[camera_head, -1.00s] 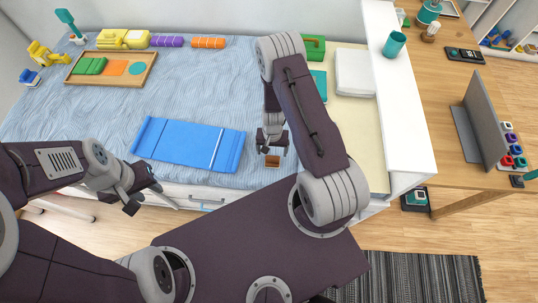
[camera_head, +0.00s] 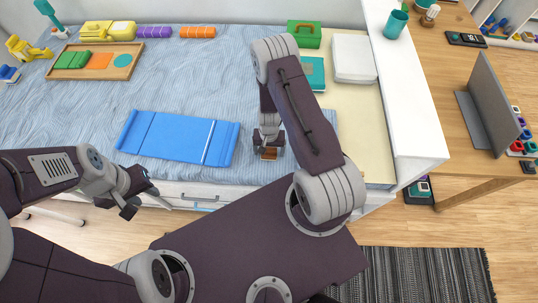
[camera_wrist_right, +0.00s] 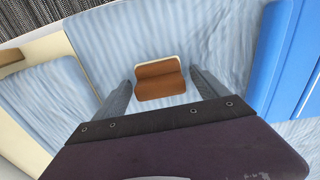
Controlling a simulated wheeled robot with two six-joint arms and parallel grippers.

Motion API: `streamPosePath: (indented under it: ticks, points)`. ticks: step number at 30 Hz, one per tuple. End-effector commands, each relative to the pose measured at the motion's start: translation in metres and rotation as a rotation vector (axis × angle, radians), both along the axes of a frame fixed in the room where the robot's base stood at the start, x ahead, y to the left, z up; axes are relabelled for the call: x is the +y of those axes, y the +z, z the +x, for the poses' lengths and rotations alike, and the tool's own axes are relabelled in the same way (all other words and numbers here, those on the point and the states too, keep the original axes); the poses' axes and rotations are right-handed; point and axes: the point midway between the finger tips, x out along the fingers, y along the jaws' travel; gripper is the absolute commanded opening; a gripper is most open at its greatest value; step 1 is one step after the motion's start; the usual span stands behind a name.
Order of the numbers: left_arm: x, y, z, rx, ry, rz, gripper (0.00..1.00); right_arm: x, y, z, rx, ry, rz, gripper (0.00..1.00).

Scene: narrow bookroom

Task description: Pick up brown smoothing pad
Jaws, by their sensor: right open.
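The brown smoothing pad (camera_head: 269,153) lies on the blue bedspread near the bed's front edge. In the right wrist view the pad (camera_wrist_right: 160,80) shows a brown body with a pale rim at its far edge. My right gripper (camera_head: 269,146) is just above the pad, pointing down. In its wrist view the two fingers (camera_wrist_right: 164,86) are open, with the pad between and slightly beyond the tips, and nothing is held. My left gripper (camera_head: 139,199) hangs off the bed's front edge at the left; its finger gap is not clear.
A folded blue mat (camera_head: 178,137) lies left of the pad. A wooden tray (camera_head: 66,73) with coloured shapes is at the back left. A teal book (camera_head: 312,73), a green case (camera_head: 304,34) and a white box (camera_head: 353,62) are behind my right arm. A white ledge (camera_head: 415,130) borders the bed's right side.

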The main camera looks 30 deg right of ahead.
Motion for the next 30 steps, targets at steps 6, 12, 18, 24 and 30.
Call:
streamPosePath:
  ticks: [6, 12, 18, 24, 30]
  points:
    - [0.0, 0.003, 0.0, -0.001, 0.0, 0.0, 0.36, 0.0, 0.003, 0.0, 0.0, 0.0, 0.0, 0.53]
    - [0.0, 0.003, 0.0, -0.001, 0.0, 0.0, 0.36, 0.0, 0.003, 0.0, 0.0, 0.0, 0.0, 0.07]
    - [0.0, 0.004, 0.0, -0.001, 0.0, 0.0, 0.36, 0.0, 0.004, 0.0, -0.001, 0.0, -0.001, 0.07]
    - [0.0, 0.022, 0.0, -0.001, 0.0, 0.0, 0.36, 0.0, 0.023, 0.0, -0.001, 0.0, -0.001, 0.07]
    - [0.0, 0.05, 0.0, -0.001, 0.0, 0.0, 0.36, 0.0, 0.052, 0.0, 0.0, -0.001, 0.0, 0.07]
